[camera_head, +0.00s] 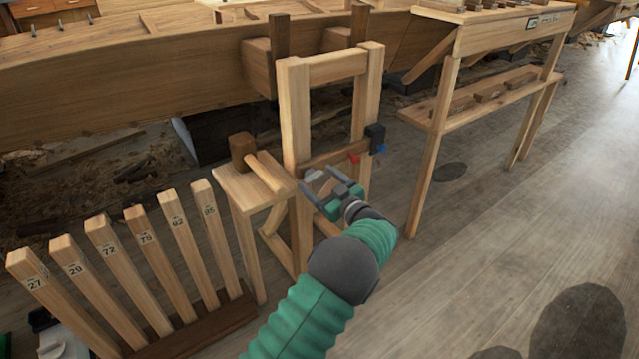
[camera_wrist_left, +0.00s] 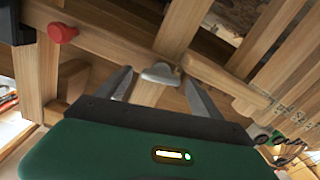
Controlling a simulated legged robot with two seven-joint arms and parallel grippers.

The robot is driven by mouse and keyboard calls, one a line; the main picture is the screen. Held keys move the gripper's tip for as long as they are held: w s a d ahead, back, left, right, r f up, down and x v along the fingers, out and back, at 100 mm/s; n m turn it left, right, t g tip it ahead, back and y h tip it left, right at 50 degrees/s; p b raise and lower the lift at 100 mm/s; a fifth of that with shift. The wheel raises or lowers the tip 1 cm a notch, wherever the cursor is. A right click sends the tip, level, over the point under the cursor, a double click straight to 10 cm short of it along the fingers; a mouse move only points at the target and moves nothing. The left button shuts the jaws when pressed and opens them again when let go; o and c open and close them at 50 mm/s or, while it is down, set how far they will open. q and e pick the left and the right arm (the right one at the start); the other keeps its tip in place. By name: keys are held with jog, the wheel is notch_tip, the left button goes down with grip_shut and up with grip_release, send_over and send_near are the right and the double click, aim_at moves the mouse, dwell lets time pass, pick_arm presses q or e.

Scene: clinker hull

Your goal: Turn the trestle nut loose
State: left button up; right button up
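The trestle (camera_head: 293,110) is a pale wooden frame standing against the hull, with a crossbar at mid height. A grey, wing-shaped nut (camera_wrist_left: 160,74) sits on the trestle's wood in the left wrist view; in the head view a grey piece, likely the same nut (camera_head: 316,175), shows by the fingers. My left gripper (camera_head: 319,181) reaches the front of the trestle. In the left wrist view its two fingers (camera_wrist_left: 158,82) are apart, one on each side of the nut, with gaps visible. Whether the tips overlap the nut in depth is unclear. My right gripper is not in view.
A red knob (camera_wrist_left: 62,32) is on the same bar. A small stand with a mallet (camera_head: 262,170) is left of the trestle. Numbered wooden slats (camera_head: 115,255) stand at lower left. A wooden bench (camera_head: 470,110) stands right; the floor (camera_head: 480,220) there is clear.

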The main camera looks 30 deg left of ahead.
pick_arm(q)
jog(key=c, duration=1.3)
jog(key=shift+c, duration=0.2)
jog(key=shift+n, duration=0.3)
jog(key=shift+n+p, duration=0.4)
jog(key=shift+n, duration=1.4)
jog(key=shift+s+f+n, duration=0.1)
jog(key=shift+n, duration=1)
jog(key=shift+s+f+n, duration=0.1)
jog(key=shift+n, duration=1)
jog(key=o, duration=1.4)
